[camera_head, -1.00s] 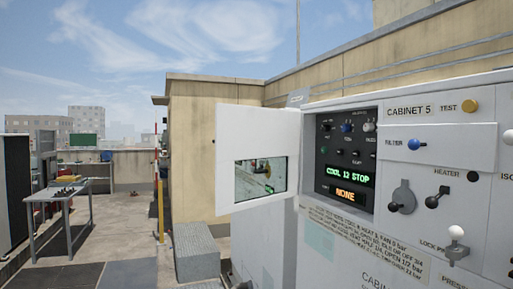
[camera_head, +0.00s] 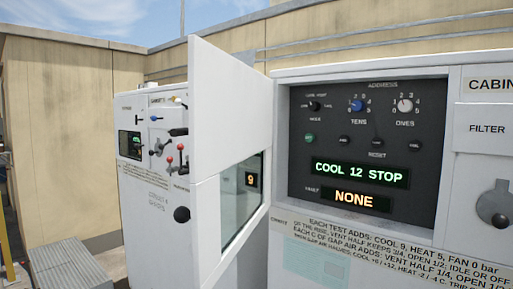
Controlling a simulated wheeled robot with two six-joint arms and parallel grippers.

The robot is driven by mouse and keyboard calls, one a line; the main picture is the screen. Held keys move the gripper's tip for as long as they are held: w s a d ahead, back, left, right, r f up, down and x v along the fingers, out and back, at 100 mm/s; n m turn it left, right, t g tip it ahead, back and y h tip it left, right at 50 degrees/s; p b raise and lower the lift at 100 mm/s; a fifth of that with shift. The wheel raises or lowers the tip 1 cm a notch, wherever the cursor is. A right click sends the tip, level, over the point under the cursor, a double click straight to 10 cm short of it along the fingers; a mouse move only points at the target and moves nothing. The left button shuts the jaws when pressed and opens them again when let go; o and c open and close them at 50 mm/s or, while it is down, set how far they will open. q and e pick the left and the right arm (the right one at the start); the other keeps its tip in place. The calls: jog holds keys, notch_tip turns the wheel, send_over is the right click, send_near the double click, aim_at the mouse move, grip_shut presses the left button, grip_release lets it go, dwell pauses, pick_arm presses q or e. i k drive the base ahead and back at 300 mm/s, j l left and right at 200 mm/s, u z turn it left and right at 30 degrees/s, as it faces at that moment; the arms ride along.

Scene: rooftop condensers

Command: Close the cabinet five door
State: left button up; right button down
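The cabinet five door (camera_head: 232,110) is a white panel with a window (camera_head: 240,198) in its lower half. It stands open, swung out from the left side of the dark control panel (camera_head: 375,135). The cabinet five label (camera_head: 489,85) is cut off at the right edge. The door's lower end runs out of the picture. Neither of my grippers is in view.
Another white cabinet (camera_head: 150,195) with levers and a small display stands behind the door at left. A black round knob (camera_head: 182,214) shows beside the door's left edge. A grey block (camera_head: 75,265) lies on the floor at lower left, by a beige wall (camera_head: 75,120).

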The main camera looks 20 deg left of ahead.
aim_at(230, 103)
jog(key=j, duration=0.8)
jog(key=i+j+z, duration=0.1)
jog(key=j, duration=0.75)
